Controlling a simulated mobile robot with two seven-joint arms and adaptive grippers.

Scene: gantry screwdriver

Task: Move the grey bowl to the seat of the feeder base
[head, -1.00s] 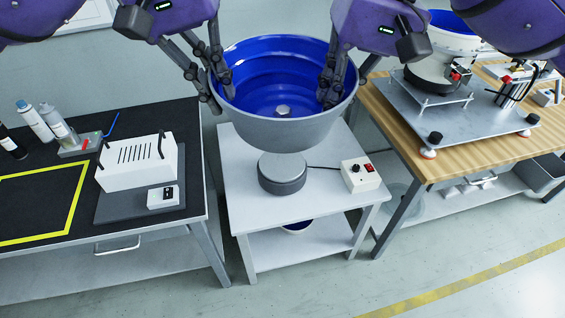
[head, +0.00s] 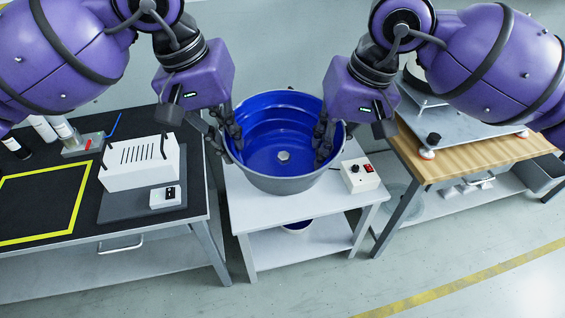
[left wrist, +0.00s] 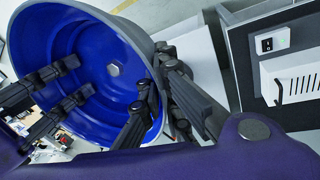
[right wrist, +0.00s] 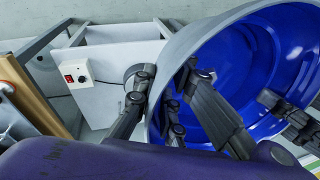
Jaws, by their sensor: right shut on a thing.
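The grey bowl (head: 285,183), blue inside, is upright over the middle white table in the head view. My left gripper (head: 228,143) is shut on its left wall, one finger inside and one outside, and the left wrist view shows the rim between those fingers (left wrist: 160,85). My right gripper (head: 324,147) is shut on the right wall in the same way. The bowl hides the feeder base in the head view. Part of the dark round base (right wrist: 140,74) shows beside the bowl in the right wrist view. I cannot tell whether they touch.
A white control box (head: 360,174) stands on the white table (head: 254,225), close to the bowl's right. A black-topped bench (head: 60,215) with a white slotted box (head: 140,165) is at left. A wooden bench (head: 470,158) with a metal plate is at right.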

